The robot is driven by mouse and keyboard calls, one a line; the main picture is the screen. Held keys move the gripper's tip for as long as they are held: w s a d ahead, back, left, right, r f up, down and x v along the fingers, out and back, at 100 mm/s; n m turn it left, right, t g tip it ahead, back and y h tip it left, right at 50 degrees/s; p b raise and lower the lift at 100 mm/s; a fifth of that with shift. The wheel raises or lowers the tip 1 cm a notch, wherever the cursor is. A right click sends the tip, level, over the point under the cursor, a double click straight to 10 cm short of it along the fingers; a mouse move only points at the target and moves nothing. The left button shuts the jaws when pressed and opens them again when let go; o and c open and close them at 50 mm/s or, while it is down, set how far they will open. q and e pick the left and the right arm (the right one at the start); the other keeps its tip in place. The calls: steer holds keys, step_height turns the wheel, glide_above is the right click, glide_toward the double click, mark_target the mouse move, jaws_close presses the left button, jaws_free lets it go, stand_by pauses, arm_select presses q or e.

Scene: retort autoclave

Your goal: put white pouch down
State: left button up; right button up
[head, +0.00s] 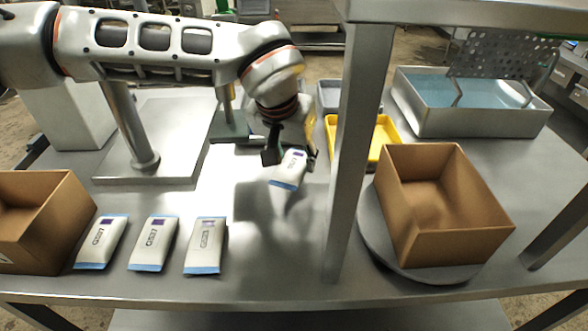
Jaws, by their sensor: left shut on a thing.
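A white pouch (289,169) with a blue edge and a dark label patch is held in my left gripper (290,158), which is shut on it. The pouch hangs tilted above the steel table (262,262), near the middle of the head view, and a shadow lies on the table below it. Three similar white pouches lie flat in a row on the table at the left: one (101,243) by the left box, a middle one (154,243) and a right one (206,246). My right gripper does not show.
An open cardboard box (440,238) stands on a round grey turntable (372,228) at the right; another box (40,235) is far left. A steel post (352,150) rises right of my gripper. Behind are a yellow tray (390,130) and a water basin (480,122). Table right of the pouch row is clear.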

mark_target(292, 164)
arm_select(q)
steer(key=shift+f, duration=1.8)
steer(key=o, duration=1.2)
steer(key=shift+f+b, duration=0.1)
steer(key=shift+b, duration=0.2)
steer(key=shift+c, duration=0.2)
